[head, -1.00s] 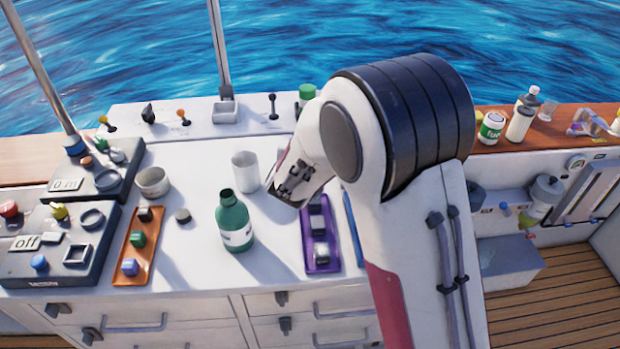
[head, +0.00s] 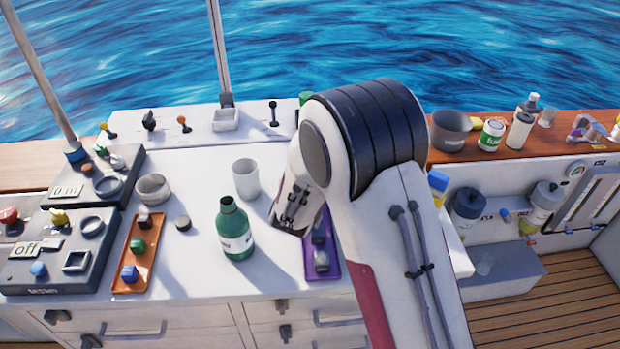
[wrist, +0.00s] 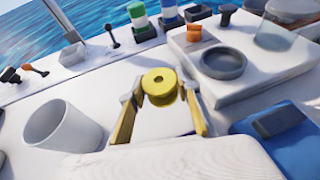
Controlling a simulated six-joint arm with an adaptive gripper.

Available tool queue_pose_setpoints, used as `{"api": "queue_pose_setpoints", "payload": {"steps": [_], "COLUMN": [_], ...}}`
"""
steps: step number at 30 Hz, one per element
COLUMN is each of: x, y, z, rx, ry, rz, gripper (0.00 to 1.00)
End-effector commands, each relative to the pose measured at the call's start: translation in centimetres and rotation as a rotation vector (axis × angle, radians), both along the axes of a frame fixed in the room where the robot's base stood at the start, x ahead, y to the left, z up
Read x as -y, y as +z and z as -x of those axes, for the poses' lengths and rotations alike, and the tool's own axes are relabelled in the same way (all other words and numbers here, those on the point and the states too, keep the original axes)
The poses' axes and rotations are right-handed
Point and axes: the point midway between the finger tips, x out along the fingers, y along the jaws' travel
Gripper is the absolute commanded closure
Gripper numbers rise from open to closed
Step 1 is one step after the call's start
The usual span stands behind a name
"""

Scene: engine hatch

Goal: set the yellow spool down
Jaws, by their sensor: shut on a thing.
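The yellow spool (wrist: 158,84) shows in the wrist view, its round top with a centre hole facing the camera. My gripper (wrist: 161,97) is shut on it, with one finger on each side. The white counter (wrist: 150,128) shows beneath and around it. I cannot tell how far the spool is above the counter, or whether it touches. In the head view my arm hides the spool and the fingers.
A white cup (wrist: 62,127) stands left of my gripper, also seen in the head view (head: 246,179). A green bottle (head: 234,228) and purple tray (head: 322,262) are nearby. A raised panel with a dark ring (wrist: 222,64) and a blue object (wrist: 272,135) lie right.

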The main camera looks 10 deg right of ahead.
Motion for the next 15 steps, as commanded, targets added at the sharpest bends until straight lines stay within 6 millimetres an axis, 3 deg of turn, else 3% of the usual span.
{"api": "queue_pose_setpoints", "payload": {"steps": [15], "x": [0.0], "y": [-3.6], "z": [0.0], "rx": [0.000], "ry": [0.000], "rz": [0.000], "gripper": [0.89]}}
